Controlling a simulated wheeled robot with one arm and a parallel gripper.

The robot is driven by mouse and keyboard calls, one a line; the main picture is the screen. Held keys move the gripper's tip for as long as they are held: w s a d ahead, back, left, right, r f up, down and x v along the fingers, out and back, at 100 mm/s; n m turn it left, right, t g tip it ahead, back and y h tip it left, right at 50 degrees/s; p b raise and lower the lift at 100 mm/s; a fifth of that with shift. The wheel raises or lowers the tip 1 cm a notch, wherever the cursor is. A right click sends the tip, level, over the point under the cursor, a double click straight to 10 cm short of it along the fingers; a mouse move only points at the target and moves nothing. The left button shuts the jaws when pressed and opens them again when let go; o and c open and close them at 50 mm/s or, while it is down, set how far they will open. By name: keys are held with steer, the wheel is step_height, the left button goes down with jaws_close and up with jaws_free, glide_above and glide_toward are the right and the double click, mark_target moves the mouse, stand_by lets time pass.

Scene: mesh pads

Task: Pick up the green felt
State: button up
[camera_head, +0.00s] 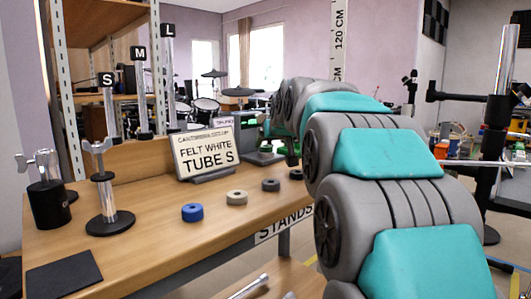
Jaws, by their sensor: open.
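I cannot make out the green felt for certain. A small green patch (280,143) shows on a dark grey stand beside my arm, too small to identify. A row of felt rings lies on the wooden table: blue (192,212), off-white (237,198), dark grey (271,185), and a dark one (296,174) at the arm's edge. My grey and teal arm reaches away from the lower right and hides the table behind it. I cannot make out my gripper; the arm's far end is hidden by its own links.
A sign reading "FELT WHITE TUBE S" (206,151) stands behind the rings on the wooden table (150,240). Metal stands with round black bases (111,223) and a black pad (64,272) are at the left. Posts marked S, M and L rise behind.

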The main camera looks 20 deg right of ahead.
mark_target(266, 146)
steer(key=shift+w+a+r+x, duration=0.1)
steer(key=shift+r+x, duration=0.05)
steer(key=shift+x, duration=0.9)
steer(key=shift+w+a+r+x, duration=0.1)
steer(key=shift+r+x, duration=0.05)
steer(key=shift+x, duration=0.9)
steer(key=shift+w+r+x, duration=0.1)
steer(key=shift+x, duration=0.95)
steer(key=shift+r, duration=0.1)
jaws_close()
